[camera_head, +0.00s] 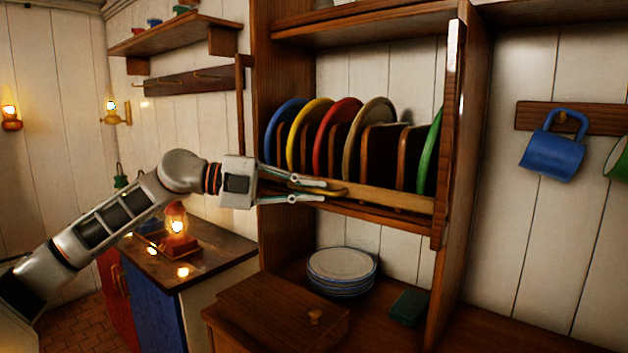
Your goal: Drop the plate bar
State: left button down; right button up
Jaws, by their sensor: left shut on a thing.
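The plate bar (393,197) is a pale wooden bar running level across the front of the plate rack. Behind it, coloured plates stand on edge between brown dividers: a blue one (272,125), a yellow one (298,130), a red one (330,130), a tan one (357,135) and a green one (430,150). My left gripper (322,190) reaches in from the left at the bar's left part. Its two thin fingers are shut on the bar, one above and one below. The gripper hides the bar's left end. My right gripper is not in view.
Below the rack, a stack of pale plates (341,268), a wooden box (270,310) with a knob and a dark green block (408,306) sit on the counter. A lit red lantern (178,232) stands on the left cabinet. A blue mug (553,157) hangs at right.

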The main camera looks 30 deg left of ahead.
pick_arm(q)
jog(key=shift+f, duration=0.45)
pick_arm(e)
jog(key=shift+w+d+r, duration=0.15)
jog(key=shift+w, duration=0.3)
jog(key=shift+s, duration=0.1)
pick_arm(q)
jog(key=c, duration=2.1)
grip_release()
jog(key=shift+f, duration=0.1)
jog(key=shift+c, duration=0.2)
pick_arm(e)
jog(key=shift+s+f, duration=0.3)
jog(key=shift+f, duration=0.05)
